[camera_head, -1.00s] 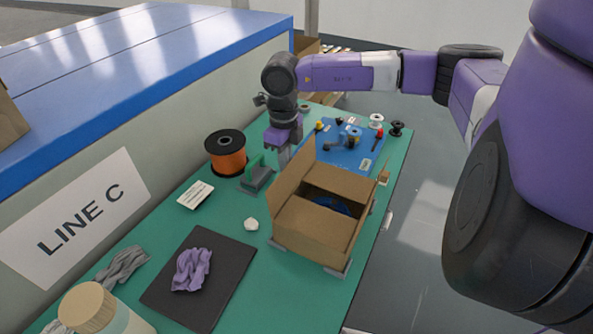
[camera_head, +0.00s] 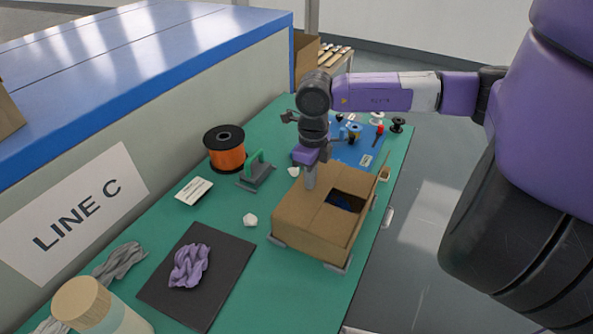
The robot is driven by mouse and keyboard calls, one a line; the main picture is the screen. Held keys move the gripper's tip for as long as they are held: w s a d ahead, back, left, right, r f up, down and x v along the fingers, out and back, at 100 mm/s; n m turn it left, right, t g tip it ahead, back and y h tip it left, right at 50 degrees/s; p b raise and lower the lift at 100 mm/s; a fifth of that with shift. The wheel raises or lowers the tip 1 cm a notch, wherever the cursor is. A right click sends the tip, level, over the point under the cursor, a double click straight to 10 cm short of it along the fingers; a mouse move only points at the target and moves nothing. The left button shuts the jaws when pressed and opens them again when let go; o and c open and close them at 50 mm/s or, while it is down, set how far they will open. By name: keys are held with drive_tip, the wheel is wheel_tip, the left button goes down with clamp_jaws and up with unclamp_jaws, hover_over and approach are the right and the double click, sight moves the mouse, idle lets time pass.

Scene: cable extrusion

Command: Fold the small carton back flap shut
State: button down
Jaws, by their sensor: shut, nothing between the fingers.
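The small open carton (camera_head: 310,231) stands on the green table. Its left flap (camera_head: 298,205) lies flat across the left part of the top. The near part of the top is also covered. The gripper and arm hide part of the carton's far side.
A green-handled grey tool (camera_head: 257,172) and an orange spool (camera_head: 225,150) stand left of the carton. A blue mat (camera_head: 352,152) with small parts lies behind it. A black mat (camera_head: 216,285) with a purple cloth (camera_head: 190,265) is at front left. Bare table separates mat and carton.

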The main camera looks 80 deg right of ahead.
drive_tip(key=shift+s+a+f, duration=0.1)
drive_tip(key=shift+f, duration=0.9)
drive_tip(key=shift+r, duration=0.1)
wheel_tip(320, 180, up, 10)
drive_tip(key=p, duration=0.4)
drive_tip(key=shift+r, duration=0.2)
